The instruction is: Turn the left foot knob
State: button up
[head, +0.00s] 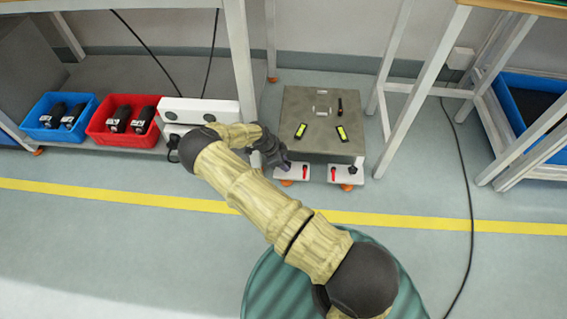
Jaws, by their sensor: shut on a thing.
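A low stand (318,120) with a grey metal top is right of the picture's middle. At its front are a left white foot plate (294,172) and a right white foot plate (343,177), each with a red part and an orange foot beneath. A black knob (352,169) shows on the right plate. My gripper (284,163) reaches down at the left plate, where the left foot knob is hidden behind its fingers. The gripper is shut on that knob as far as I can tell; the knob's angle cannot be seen.
Two yellow-marked black pieces lie on the stand's top. A blue bin (58,135) and a red bin (103,137), both with black parts, and a white unit (198,111) stand left. Bench legs flank the stand. A cable (466,190) crosses the floor at right.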

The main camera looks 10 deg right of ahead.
jog(key=shift+a+f, duration=0.15)
jog(key=shift+a, duration=0.1)
jog(key=o, duration=0.7)
jog(key=shift+d, duration=0.1)
jog(key=shift+r+p, duration=0.35)
jog(key=shift+r, duration=0.2)
notch_tip(320, 180, up, 9)
jog(key=p, duration=0.5)
jog(key=shift+r, duration=0.1)
